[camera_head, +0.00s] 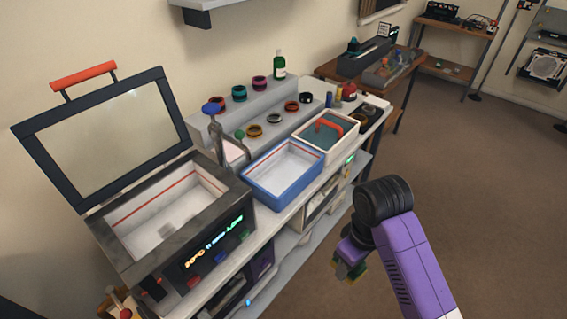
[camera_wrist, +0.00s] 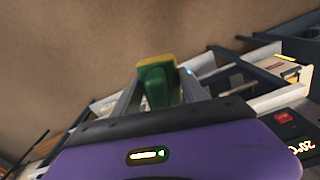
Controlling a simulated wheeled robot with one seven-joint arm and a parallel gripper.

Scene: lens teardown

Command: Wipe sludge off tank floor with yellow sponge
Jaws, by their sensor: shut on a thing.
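My gripper (camera_head: 351,262) is shut on a green and yellow sponge (camera_wrist: 157,84), which sits between the fingers in the wrist view. In the head view the sponge (camera_head: 347,271) is small and partly hidden by my gripper. They hang over open floor to the right of the bench, well away from the tank. The grey tank (camera_head: 121,258) stands at the left with its lid (camera_head: 101,124) raised. A faint grey patch (camera_head: 166,229) shows on its pale floor; I cannot tell how thick it is.
A blue-rimmed basin (camera_head: 260,194) and a white bin with a red handle (camera_head: 331,124) stand right of the tank. Taps (camera_head: 215,130) rise behind, between tank and basin. A stepped rack (camera_head: 262,104) holds several coloured rings and a green bottle (camera_head: 279,65).

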